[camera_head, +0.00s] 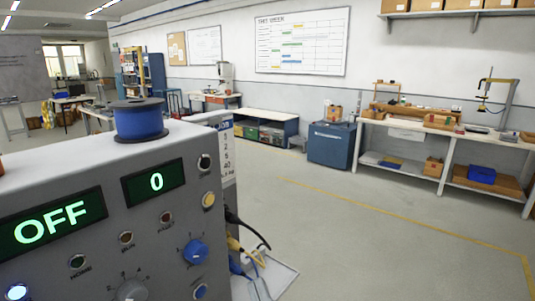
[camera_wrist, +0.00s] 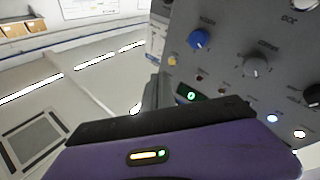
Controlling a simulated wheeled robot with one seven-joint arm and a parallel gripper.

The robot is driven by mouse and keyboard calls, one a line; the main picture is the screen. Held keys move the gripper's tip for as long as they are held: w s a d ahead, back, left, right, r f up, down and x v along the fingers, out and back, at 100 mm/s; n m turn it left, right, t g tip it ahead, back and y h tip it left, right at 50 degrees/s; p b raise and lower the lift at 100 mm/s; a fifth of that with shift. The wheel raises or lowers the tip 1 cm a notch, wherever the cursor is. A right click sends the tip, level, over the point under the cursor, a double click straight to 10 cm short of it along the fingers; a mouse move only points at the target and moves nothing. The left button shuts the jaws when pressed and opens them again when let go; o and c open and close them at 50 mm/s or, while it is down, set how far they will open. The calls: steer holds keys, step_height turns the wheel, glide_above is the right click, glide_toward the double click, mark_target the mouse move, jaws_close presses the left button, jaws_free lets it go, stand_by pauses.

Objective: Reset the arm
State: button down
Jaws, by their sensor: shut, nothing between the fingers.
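My gripper (camera_wrist: 157,88) shows in the wrist view as dark grey fingers beyond a black edge and a purple body with a small lit indicator. The fingers are shut and hold nothing. In that view the grey control panel (camera_wrist: 232,40) is upside down, behind and to the right of the fingers. I cannot tell the exact gap between them. My arm and gripper do not show in the head view. There the grey machine (camera_head: 110,235) stands close at the left, with displays reading OFF and 0.
A blue spool (camera_head: 140,122) sits on top of the machine. Cables (camera_head: 250,250) hang at its right side. A workbench (camera_head: 400,128) and a blue cabinet (camera_head: 330,148) stand along the far wall. The floor (camera_head: 370,240) at the right is clear, with a yellow line.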

steer(key=s+d+f+m+g+h, duration=0.1)
steer(key=s+d+f+m+h, duration=0.1)
steer(key=s+d+f, duration=0.5)
steer(key=s+d+f+m+g+h+b, duration=0.1)
steer(key=s+d+f, duration=0.5)
steer(key=s, duration=0.6)
steer(key=s+d+f+m+g+h, duration=0.3)
steer(key=s+d+f+m, duration=0.3)
steer(key=s, duration=0.4)
steer(key=shift+d+f+h, duration=0.8)
steer(key=shift+d+f, duration=0.05)
steer(key=shift+d, duration=0.1)
